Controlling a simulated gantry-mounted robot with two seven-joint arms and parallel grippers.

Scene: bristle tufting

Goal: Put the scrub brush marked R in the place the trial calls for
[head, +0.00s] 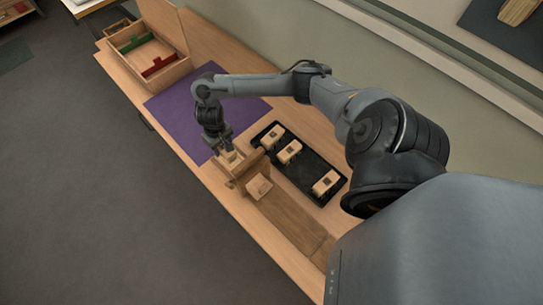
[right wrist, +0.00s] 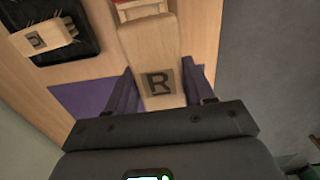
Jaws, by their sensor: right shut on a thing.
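The scrub brush marked R (right wrist: 160,84) is a pale wooden block with a dark square label reading R. In the right wrist view it sits between the two purple fingers of my right gripper (right wrist: 160,92), which is shut on it. In the head view my right gripper (head: 223,146) points down at the brush (head: 229,160), beside a wooden stand (head: 249,166) near the table's front edge. I cannot tell whether the brush touches the table or stand. Bristles on this brush are not visible. My left gripper is not in view.
A black tray (head: 307,170) with three labelled wooden brushes (head: 289,151) lies to the right. A pale block (head: 258,187) is at the wooden stand. A purple mat (head: 176,112) lies left, and a wooden box (head: 126,62) with red and green parts stands beyond.

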